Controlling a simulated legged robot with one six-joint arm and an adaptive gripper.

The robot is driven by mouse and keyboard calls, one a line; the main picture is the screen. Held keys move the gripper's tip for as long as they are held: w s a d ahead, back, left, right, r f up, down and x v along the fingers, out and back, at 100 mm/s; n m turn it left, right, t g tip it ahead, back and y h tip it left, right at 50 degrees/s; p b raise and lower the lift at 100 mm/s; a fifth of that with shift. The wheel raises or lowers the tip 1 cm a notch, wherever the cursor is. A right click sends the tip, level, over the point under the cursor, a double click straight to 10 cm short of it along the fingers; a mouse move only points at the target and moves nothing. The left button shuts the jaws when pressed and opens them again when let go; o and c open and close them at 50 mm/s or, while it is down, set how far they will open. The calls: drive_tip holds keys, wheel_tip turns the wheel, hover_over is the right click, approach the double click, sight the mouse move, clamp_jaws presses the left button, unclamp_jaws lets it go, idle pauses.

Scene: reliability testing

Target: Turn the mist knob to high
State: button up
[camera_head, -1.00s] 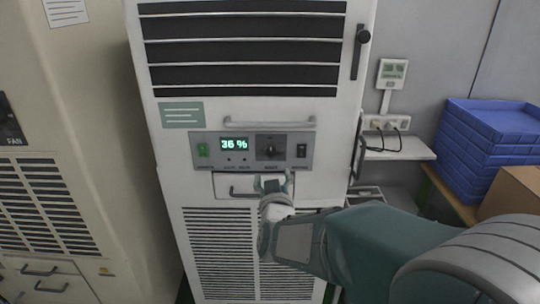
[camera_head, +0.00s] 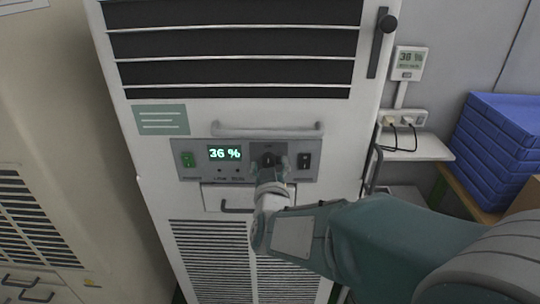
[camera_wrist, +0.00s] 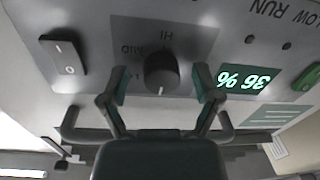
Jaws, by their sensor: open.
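The mist knob (camera_wrist: 161,72) is a dark round knob on the grey control panel (camera_head: 328,160) of the white cabinet. In the wrist view it sits between my open fingers, with HI and MID lettering beside it and a pale mark at its lower edge. In the head view the knob (camera_head: 267,158) shows just above my gripper (camera_head: 270,172), which partly covers it. In the wrist view my gripper (camera_wrist: 157,88) has one finger on each side of the knob. I cannot tell whether either finger touches it.
A rocker switch (camera_head: 304,161) is right of the knob; a display (camera_head: 225,153) reading 36 % and a green switch (camera_head: 187,159) are left. A bar handle (camera_head: 268,132) runs above, and a drawer handle (camera_head: 236,209) sits below. Blue crates (camera_head: 497,148) stand at right.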

drive_tip(key=shift+s+a, duration=0.1)
clamp_jaws()
